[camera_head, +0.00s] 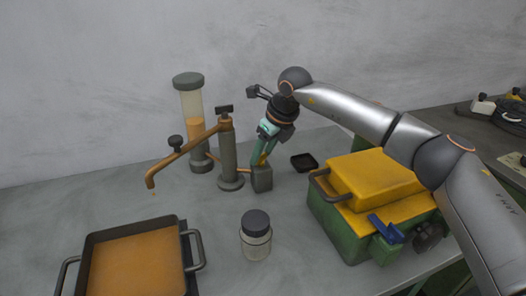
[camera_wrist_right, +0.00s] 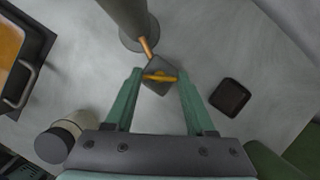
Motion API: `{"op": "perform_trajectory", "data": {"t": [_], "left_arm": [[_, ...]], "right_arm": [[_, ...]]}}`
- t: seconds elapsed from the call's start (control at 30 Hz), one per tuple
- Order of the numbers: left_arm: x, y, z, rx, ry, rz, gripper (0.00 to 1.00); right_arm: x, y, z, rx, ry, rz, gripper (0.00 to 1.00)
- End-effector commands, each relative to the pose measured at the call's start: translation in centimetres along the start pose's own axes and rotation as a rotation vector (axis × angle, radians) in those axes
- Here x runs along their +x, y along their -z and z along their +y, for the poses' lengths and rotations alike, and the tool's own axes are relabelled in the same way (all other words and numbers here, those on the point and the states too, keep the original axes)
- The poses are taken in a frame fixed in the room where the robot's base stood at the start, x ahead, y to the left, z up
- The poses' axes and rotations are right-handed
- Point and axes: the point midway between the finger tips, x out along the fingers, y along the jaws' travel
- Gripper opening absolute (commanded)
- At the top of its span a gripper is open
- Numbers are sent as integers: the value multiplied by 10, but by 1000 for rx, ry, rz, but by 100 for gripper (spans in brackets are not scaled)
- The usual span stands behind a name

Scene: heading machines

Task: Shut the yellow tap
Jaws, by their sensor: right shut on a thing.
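The yellow tap (camera_wrist_right: 159,77) shows in the wrist view as a short yellow handle on a dark grey block (camera_head: 262,180). A copper pipe (camera_wrist_right: 147,48) joins the block to the base of a grey column (camera_head: 229,160). In the head view the handle is mostly hidden by my right gripper (camera_head: 262,160), which reaches down over the block from above. My right gripper also shows in the wrist view (camera_wrist_right: 160,82), with a green finger on each side of the handle, and is shut on it. My left gripper is not in view.
A copper spout (camera_head: 180,153) runs left from the column. A cylinder with orange liquid (camera_head: 192,105) stands behind it. A lidded jar (camera_head: 256,245), a small black dish (camera_head: 304,162), an orange-filled pan (camera_head: 138,270) and a green-and-yellow machine (camera_head: 340,225) stand around on the grey table.

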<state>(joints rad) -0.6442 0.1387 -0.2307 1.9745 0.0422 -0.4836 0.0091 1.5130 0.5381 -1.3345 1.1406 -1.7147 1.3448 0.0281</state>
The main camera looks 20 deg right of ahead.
Motion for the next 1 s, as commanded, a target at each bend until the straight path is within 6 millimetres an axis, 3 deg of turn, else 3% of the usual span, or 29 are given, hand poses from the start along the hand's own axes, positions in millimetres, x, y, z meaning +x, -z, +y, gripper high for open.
{"op": "perform_trajectory", "data": {"t": [0.13,0.47,1.0], "left_arm": [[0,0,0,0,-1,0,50],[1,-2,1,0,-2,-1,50],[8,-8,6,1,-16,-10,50]], "right_arm": [[0,0,0,0,-1,0,0],[0,0,1,52,21,0,0],[0,-1,3,374,156,-2,0]]}}
